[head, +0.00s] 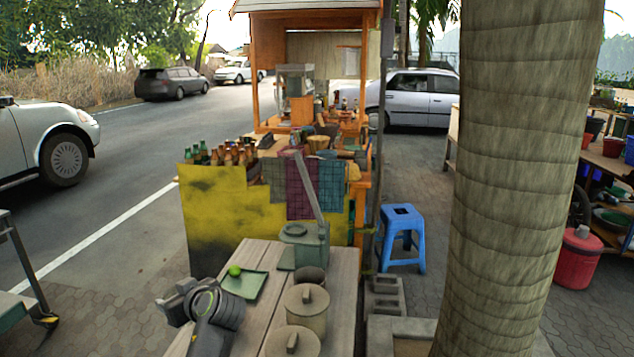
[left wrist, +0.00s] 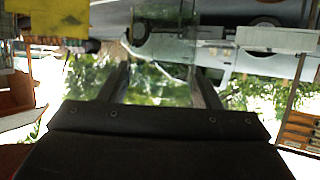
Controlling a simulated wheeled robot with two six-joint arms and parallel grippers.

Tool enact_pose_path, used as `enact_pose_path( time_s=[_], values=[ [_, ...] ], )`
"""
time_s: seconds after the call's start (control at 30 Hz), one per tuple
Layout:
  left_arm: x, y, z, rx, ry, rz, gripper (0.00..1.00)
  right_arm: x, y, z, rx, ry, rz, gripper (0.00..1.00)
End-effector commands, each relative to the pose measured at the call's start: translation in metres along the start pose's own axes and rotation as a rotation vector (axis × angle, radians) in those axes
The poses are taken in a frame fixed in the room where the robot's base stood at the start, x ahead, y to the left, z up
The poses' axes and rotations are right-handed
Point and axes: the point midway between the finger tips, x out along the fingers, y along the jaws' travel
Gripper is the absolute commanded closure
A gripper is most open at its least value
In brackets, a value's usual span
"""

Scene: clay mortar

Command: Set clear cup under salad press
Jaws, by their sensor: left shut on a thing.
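The salad press (head: 304,238) is a grey-green device with a long raised lever, at the far part of the plank table. My left gripper (head: 178,298) is at the table's near left edge, left of the press and well apart from it. In the left wrist view my left gripper (left wrist: 160,78) is shut on a see-through thing, which looks like the clear cup (left wrist: 162,50); its outline is faint. I cannot make out the cup in the head view. My right gripper is not in view.
A green tray (head: 240,288) with a lime (head: 234,271) lies between my left gripper and the press. Lidded clay pots (head: 306,303) and an open pot (head: 311,276) stand on the table's right side. A food stall with bottles (head: 232,153) stands behind. A tree trunk (head: 510,180) rises at right.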

Motion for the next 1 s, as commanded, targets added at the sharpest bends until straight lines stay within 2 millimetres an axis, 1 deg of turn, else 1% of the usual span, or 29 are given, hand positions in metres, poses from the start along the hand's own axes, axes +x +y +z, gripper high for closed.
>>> enact_pose_path(
  time_s=[0.03, 0.17, 0.37, 0.7, 0.83, 0.9, 1.0],
  values=[
    [-0.007, -0.001, 0.006, 0.009, -0.002, 0.036, 0.66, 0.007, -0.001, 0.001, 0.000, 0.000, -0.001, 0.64],
    [-0.030, -0.003, 0.003, 0.052, 0.000, 0.140, 0.66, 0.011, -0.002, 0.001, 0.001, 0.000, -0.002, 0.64],
    [-0.072, -0.007, -0.003, 0.129, 0.002, 0.332, 0.66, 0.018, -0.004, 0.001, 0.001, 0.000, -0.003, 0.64],
    [-0.151, -0.026, -0.011, 0.280, 0.006, 0.681, 0.66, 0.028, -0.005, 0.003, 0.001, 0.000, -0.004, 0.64],
    [-0.173, -0.034, -0.012, 0.321, 0.005, 0.773, 0.66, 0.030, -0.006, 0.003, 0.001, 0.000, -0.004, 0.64],
    [-0.181, -0.037, -0.012, 0.335, 0.004, 0.804, 0.66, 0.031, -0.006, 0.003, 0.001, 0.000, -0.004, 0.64],
    [-0.187, -0.039, -0.012, 0.344, 0.001, 0.829, 0.66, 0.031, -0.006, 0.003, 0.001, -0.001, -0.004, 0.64]
  ],
)
